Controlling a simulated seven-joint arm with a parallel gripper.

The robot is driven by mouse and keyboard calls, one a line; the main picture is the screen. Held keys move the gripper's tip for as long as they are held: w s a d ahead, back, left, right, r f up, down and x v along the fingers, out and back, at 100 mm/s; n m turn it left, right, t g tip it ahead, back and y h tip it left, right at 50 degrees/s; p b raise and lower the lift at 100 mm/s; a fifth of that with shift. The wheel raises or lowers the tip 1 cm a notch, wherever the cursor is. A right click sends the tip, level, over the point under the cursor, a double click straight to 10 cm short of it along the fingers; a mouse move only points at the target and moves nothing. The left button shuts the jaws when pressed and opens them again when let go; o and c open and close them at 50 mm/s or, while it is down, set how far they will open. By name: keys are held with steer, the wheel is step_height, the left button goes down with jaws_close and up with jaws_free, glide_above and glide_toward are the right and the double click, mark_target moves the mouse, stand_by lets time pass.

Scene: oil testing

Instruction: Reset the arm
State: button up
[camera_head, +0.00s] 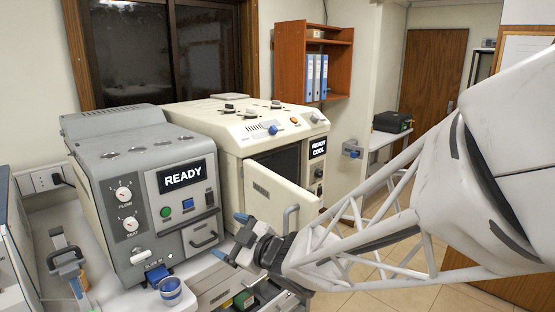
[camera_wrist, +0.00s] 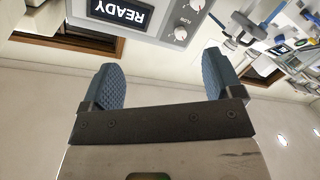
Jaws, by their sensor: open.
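My gripper (camera_head: 230,236) is open, with its two blue fingertips apart and nothing visible between them. It hangs in front of the grey machine (camera_head: 130,190), just left of the beige machine's open door. My arm comes in from the right. In the wrist view my gripper (camera_wrist: 160,78) shows both ridged blue fingers spread. The grey machine's panel (camera_wrist: 140,15) appears upside down beyond them and its display reads READY.
The beige machine (camera_head: 225,130) stands behind, its cream door (camera_head: 275,205) swung open towards my arm. Equipment crowds the bench below my gripper. Blue binders (camera_head: 314,77) stand on a wall shelf.

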steer(key=d+r+m+h, duration=0.2)
steer(key=d+r+h, duration=0.1)
steer(key=d, duration=0.2)
steer(key=d+r+m+t+h, duration=0.1)
steer(key=d+r+m+h, duration=0.1)
steer(key=d+r+h, duration=0.1)
steer(key=d+r+m+t+h, duration=0.1)
steer(key=d+r+m+h, duration=0.1)
steer(key=d+h, duration=0.3)
steer(key=shift+d+r, duration=0.4)
steer(key=shift+d, duration=0.4)
steer(key=shift+d+r, duration=0.35)
steer(key=shift+d, duration=0.4)
steer(key=s+d+m+g+h, duration=0.3)
steer(key=s+d+m+g, duration=0.2)
steer(key=s+d, duration=0.4)
steer(key=s+d+f+m+g, duration=0.3)
steer(key=s+f+m, duration=0.3)
steer(key=s+f, duration=0.5)
steer(key=shift+s+d+f+m+g, duration=0.2)
steer(key=shift+s+m+g, duration=0.1)
steer(key=shift+s+g, duration=0.5)
